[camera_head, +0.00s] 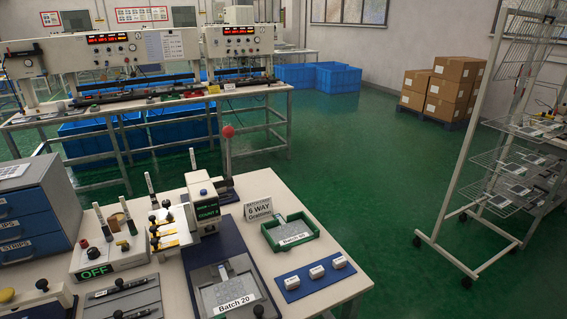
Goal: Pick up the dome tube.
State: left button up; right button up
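No tube in the view carries a readable dome label, so I cannot tell which one is the dome tube. Several slim, pale upright tubes stand at the back of the near table: one on the left of the OFF box (101,219), one on its right (128,214), one by the yellow-tabbed rack (151,188) and one by the press (193,160). They have dark lower parts and look alike at this size. Neither of my grippers is in view.
Blue drawers (35,212) stand left. A wire rack (456,207) stands right.

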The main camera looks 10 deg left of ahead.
aim_at(191, 151)
jog(key=z, duration=1.5)
jog(key=i, duration=3.35)
jog(key=u, duration=2.9)
jog(key=i, duration=4.85)
jog(key=u, duration=0.2)
